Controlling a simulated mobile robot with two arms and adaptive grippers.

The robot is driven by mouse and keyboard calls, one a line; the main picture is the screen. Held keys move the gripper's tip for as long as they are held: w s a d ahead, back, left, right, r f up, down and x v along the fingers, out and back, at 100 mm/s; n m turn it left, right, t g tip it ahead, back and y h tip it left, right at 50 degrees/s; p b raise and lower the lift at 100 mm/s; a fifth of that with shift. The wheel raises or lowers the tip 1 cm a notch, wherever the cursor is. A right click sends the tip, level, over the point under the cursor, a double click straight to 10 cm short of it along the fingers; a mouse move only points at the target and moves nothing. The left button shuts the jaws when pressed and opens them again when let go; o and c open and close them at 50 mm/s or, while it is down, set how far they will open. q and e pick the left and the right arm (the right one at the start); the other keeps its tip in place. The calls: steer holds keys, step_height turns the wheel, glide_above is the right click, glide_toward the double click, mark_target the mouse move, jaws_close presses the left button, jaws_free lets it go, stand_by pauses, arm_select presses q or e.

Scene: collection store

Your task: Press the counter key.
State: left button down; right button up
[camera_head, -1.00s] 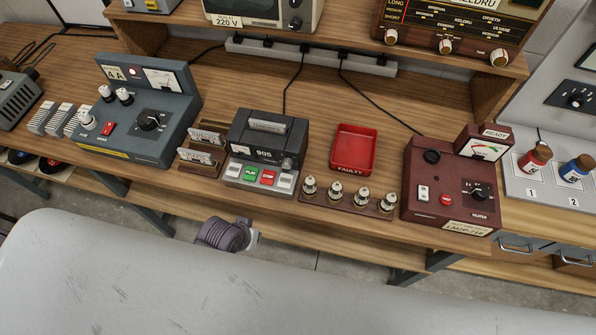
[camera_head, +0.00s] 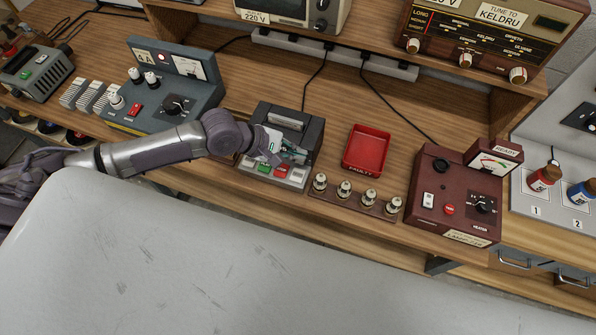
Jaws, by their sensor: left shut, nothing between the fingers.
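The dark grey tape machine (camera_head: 313,133) sits on the wooden bench in the middle of the view. Along its front is a row of keys: a green key (camera_head: 264,168), a red key (camera_head: 281,171) and pale keys at the ends, one being the right pale key (camera_head: 298,176). I cannot read which is the counter key. My left gripper (camera_head: 277,158) is shut and empty, over the machine's front face just behind the keys. It hides the counter display and part of the face. I cannot tell whether it touches. My right gripper is not in view.
A red tray (camera_head: 366,150) and a rack of several small tubes (camera_head: 345,190) stand right of the machine. A maroon tester (camera_head: 455,200) is farther right. A grey-blue instrument (camera_head: 180,105) stands left, behind my left arm. A shelf (camera_head: 340,50) runs above.

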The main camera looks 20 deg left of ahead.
arm_select(q)
steer(key=shift+w+a+r+n, duration=0.1)
steer(key=shift+a+n, duration=0.05)
steer(key=shift+n, duration=0.15)
steer(key=b, duration=0.7)
glide_above(296, 176)
step_height(296, 176, down, 7)
steer(key=shift+r, duration=0.1)
steer(key=shift+f, duration=1)
steer(key=shift+f, duration=0.1)
stand_by(0.3)
